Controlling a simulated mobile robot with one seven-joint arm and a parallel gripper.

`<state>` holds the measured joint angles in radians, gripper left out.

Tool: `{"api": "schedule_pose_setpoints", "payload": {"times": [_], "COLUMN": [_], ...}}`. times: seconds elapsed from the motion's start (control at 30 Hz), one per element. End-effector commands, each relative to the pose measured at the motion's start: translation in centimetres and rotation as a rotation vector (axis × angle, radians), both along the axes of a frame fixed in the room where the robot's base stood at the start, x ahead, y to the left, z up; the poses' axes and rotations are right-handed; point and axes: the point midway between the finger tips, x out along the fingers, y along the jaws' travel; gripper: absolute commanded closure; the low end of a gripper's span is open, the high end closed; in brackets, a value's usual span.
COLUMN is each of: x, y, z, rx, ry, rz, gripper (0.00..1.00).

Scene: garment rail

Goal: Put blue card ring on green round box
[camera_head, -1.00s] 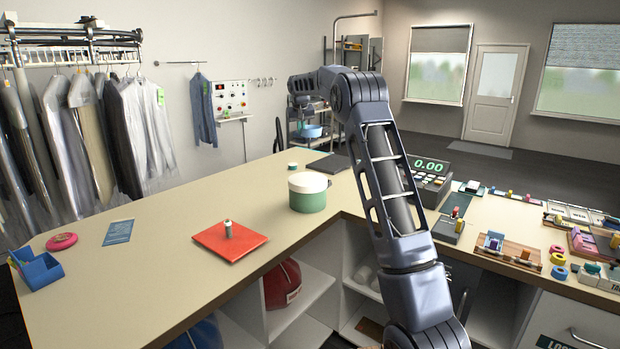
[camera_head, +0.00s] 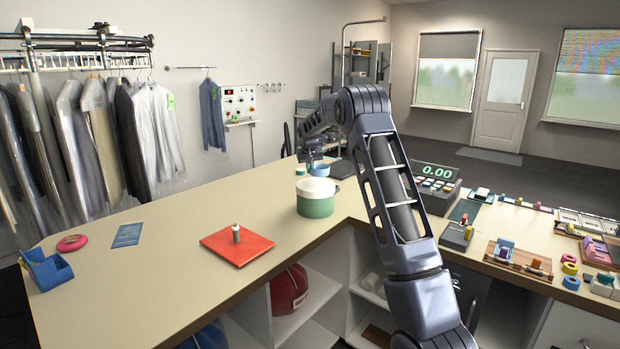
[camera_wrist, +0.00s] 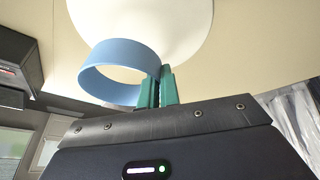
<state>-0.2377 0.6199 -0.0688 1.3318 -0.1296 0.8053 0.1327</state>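The green round box (camera_head: 316,207) with its off-white lid stands on the counter near the inner corner. My gripper (camera_head: 313,163) is just above and behind it in the head view, with its fingers pointing down. The light blue card ring (camera_head: 320,171) appears right above the lid's far edge. In the wrist view, the blue ring (camera_wrist: 104,90) is pinched by its wall between my gripper's green fingertips (camera_wrist: 161,75). The pale lid (camera_wrist: 185,22) fills the area beyond the ring and is partly covered by it. A gap between ring and lid is hard to judge.
A red square mat (camera_head: 262,247) with a small upright spool lies left of the box. A cash register (camera_head: 436,186) stands to the right. A blue holder (camera_head: 47,270) and a pink disc (camera_head: 71,243) are at the far left. The middle of the counter is mostly clear.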

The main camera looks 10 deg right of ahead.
Motion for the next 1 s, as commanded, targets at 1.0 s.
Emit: {"api": "schedule_pose_setpoints", "payload": {"times": [1.0], "x": [0.0], "y": [0.0], "z": [-4.3], "rx": [0.000], "ry": [0.001], "rz": [0.000], "gripper": [0.74]}}
